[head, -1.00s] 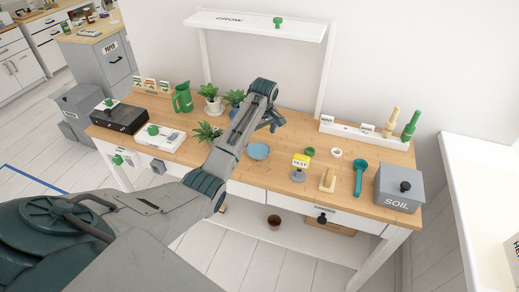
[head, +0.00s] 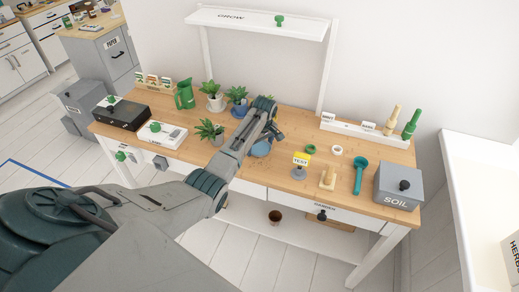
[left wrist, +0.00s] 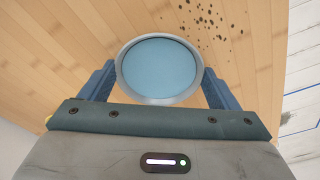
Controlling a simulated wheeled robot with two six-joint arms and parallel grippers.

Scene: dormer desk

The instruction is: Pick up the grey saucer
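A small round dish (head: 261,149), likely the saucer, lies on the wooden desk. It looks pale blue in the head view, partly covered by my left arm. In the left wrist view the dish (left wrist: 160,68) has a grey rim and a flat blue inside. My left gripper (head: 272,136) is over the dish, pointing down. In the left wrist view its two blue fingers (left wrist: 158,80) are spread apart, one on each side of the dish. I cannot tell whether they touch its rim. My right gripper is not in view.
Dark specks (left wrist: 209,18) lie on the desk beside the dish. A potted plant (head: 210,132) stands to the left. A grey SOIL box (head: 398,188) is at the right end.

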